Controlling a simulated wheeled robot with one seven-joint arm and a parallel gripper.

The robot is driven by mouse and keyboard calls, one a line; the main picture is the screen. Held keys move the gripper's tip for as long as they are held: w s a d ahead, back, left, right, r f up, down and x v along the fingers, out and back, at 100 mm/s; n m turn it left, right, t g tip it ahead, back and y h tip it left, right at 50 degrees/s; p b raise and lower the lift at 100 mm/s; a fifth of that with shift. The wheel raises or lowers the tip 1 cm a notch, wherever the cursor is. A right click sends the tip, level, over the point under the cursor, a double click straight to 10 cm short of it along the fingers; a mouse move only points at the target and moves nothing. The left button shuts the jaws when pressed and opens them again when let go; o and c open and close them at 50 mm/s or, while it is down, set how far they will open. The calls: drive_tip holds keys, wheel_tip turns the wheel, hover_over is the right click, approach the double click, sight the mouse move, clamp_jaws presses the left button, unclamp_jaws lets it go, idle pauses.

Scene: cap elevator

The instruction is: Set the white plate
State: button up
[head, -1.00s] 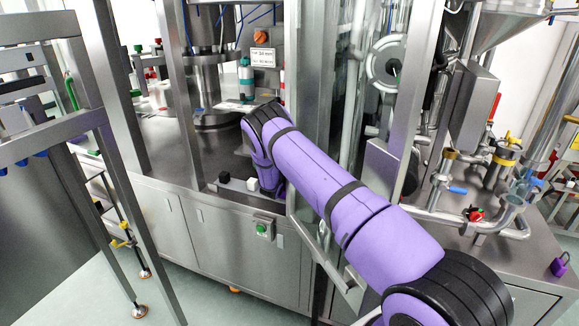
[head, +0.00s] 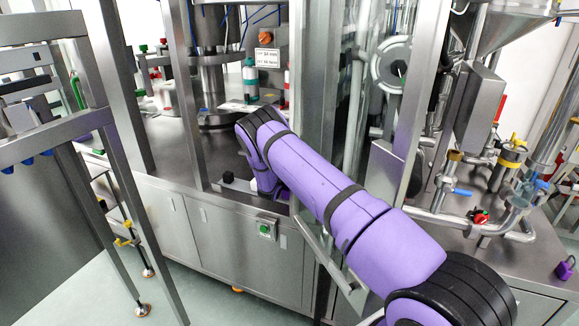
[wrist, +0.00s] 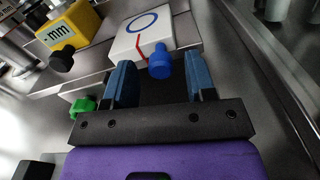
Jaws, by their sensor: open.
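A white plate (wrist: 150,38) with a blue ring and a red line marked on it shows in the wrist view, just beyond my fingers. A blue knob (wrist: 160,62) is at its near edge, between my fingertips in the picture. My gripper (wrist: 160,80) is open, one blue finger on each side of the knob. I cannot tell whether the fingers touch anything. In the head view my purple arm reaches down to the machine's front edge and hides the gripper and plate.
A yellow block (wrist: 75,32) marked "mm" with a black knob (wrist: 63,58) sits left of the plate. A green knob (wrist: 83,105) is beside my left finger. A steel post (head: 182,90) and an open door frame (head: 415,100) flank my arm.

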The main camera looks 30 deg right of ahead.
drive_tip(key=v, duration=0.9)
drive_tip(key=s+a+r+m+g+y, duration=0.25)
drive_tip(key=s+r+m, duration=0.35)
drive_tip(key=r, duration=0.5)
drive_tip(key=s+a+r+m+g+y, duration=0.1)
drive_tip(key=s+a+r+m+g, duration=0.25)
drive_tip(key=s+r, duration=0.65)
drive_tip(key=s+a+r+m+g+y, duration=0.2)
drive_tip(key=s+a+r+m+g, duration=0.3)
drive_tip(key=r, duration=0.7)
drive_tip(key=s+a+r+m+t+y, duration=0.1)
drive_tip(key=s+r+m+y, duration=0.3)
drive_tip(key=s, duration=1.2)
drive_tip(key=s+a+r+m+t+y, duration=0.1)
drive_tip(key=s+r+m+t+y, duration=0.3)
drive_tip(key=s, duration=1.2)
drive_tip(key=shift+s+a+r+m+y, duration=0.25)
drive_tip(key=shift+s+r+m+y, duration=0.1)
drive_tip(key=shift+r+m, duration=0.45)
drive_tip(key=shift+w+r, duration=0.1)
